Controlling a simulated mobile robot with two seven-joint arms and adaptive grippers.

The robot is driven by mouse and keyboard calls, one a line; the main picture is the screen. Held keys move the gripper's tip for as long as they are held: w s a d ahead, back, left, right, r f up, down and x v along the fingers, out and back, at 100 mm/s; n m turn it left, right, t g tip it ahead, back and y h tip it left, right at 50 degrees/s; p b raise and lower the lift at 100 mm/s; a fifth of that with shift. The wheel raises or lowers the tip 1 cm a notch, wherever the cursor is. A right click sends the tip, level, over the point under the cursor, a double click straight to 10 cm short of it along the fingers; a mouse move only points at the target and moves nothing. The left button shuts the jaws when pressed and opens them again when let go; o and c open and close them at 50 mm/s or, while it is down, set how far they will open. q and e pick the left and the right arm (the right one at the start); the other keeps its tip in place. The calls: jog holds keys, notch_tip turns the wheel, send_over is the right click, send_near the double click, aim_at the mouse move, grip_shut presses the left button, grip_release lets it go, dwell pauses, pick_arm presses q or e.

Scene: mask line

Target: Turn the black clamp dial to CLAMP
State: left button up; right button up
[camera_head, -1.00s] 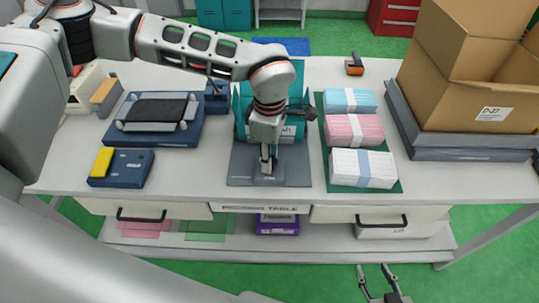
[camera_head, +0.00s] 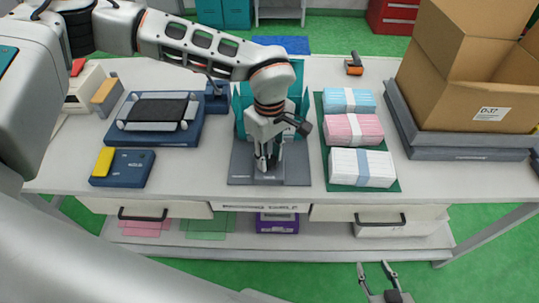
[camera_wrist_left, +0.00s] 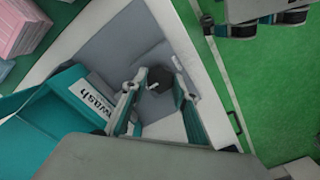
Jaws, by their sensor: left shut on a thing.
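The black clamp dial (camera_wrist_left: 160,77) shows in the left wrist view, with a small white mark on top. It is set on a grey fixture plate (camera_head: 296,174) at the front middle of the table. My left gripper (camera_head: 265,166) points down over the plate and is shut on the dial, with one finger on each side in the left wrist view (camera_wrist_left: 160,88). In the head view the fingers hide the dial. I cannot read any CLAMP lettering. My right gripper (camera_head: 376,266) is open and empty, low in front of the table.
A teal box (camera_head: 241,120) stands directly behind the plate. Packs of blue, pink and white masks (camera_head: 362,167) lie on a green mat at right. A navy device (camera_head: 122,168) and a navy tray (camera_head: 180,139) are at left. A cardboard box (camera_head: 455,85) stands far right.

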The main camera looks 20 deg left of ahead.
aim_at(269, 160)
dwell(0.3)
pick_arm(q)
jog(key=o, duration=1.1)
notch_tip(269, 160, up, 12)
jog(key=shift+s, duration=0.1)
